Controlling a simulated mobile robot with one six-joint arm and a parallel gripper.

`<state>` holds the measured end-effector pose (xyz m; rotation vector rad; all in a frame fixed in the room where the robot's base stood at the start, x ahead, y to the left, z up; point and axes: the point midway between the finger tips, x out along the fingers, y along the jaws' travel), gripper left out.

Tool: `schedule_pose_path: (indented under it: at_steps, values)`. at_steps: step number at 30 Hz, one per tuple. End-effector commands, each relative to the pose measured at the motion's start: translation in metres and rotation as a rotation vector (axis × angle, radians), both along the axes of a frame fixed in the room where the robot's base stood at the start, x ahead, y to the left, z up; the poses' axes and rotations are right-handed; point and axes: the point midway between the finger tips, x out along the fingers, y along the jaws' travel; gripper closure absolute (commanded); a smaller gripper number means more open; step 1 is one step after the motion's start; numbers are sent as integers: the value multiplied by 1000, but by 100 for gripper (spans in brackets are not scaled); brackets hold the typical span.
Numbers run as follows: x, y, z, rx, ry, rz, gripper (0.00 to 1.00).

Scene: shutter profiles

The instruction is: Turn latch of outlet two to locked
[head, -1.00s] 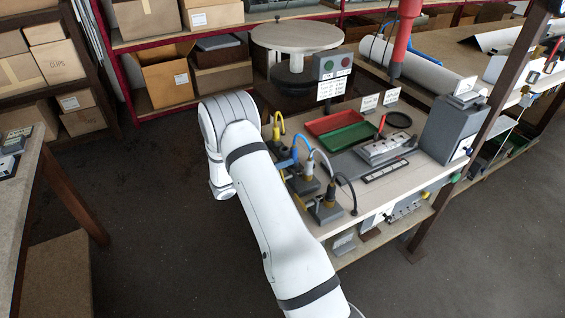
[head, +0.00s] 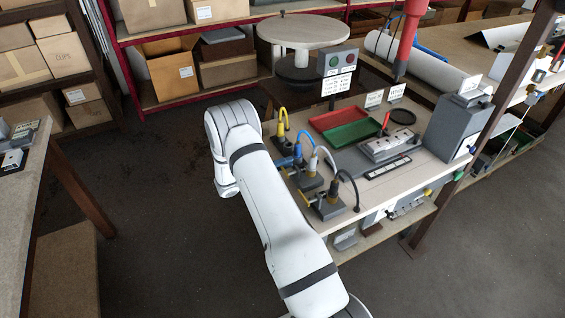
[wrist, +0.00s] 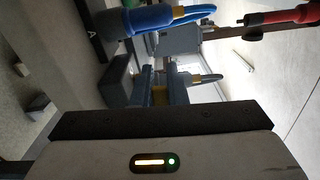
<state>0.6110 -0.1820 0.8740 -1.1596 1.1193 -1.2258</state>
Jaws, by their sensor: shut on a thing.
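The outlets are grey boxes in a row along the left edge of the workbench, each with a plug and cable. In the head view I see the nearest outlet (head: 329,208) with a black cable and the one behind it (head: 309,183) with a white cable. My arm hides the gripper in the head view. The latch's exact angle is unclear.
A large blue plug (wrist: 148,19) is close above the fingers in the wrist view, and a red tool (wrist: 290,16) is at upper right.

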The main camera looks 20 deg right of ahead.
Motion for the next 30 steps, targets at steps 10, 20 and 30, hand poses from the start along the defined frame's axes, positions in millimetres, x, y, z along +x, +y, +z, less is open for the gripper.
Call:
schedule_pose_path:
  at_steps: [10, 20, 30]
  values:
    - [0, -3, -4, -4, 95, -5, 100]
    - [0, -3, -4, -4, 105, -5, 100]
    - [0, -2, -5, -3, 105, -4, 70]
